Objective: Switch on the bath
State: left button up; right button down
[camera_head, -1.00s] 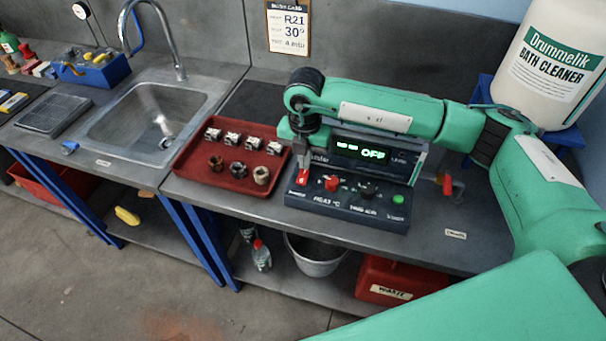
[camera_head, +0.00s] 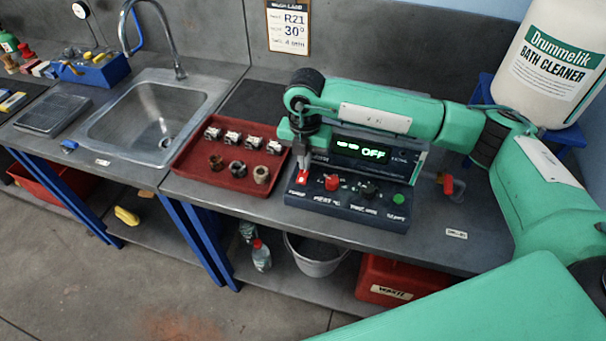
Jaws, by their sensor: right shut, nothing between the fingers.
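The bath (camera_head: 345,203) is a dark unit on the bench with a sloped control panel. Its green display (camera_head: 362,150) reads OFF. The panel carries a red switch (camera_head: 302,180) at its left end, a red knob (camera_head: 332,183), a black knob (camera_head: 368,190) and a green button (camera_head: 398,198). My right gripper (camera_head: 302,171) is shut and empty, pointing down at the red switch. Its fingertips are at or just above the switch; I cannot tell whether they touch. My left gripper is not in view.
A red tray (camera_head: 183,178) with several metal parts and rings stands left of the bath. Further left is the sink (camera_head: 125,125). A red-handled tap (camera_head: 449,186) is right of the bath, and a large Bath Cleaner drum (camera_head: 545,75) is at the back right.

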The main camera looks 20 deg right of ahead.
jog(key=shift+f+b, duration=0.55)
jog(key=shift+f, duration=0.15)
jog(key=shift+r+p, duration=1.55)
jog(key=shift+r, duration=2)
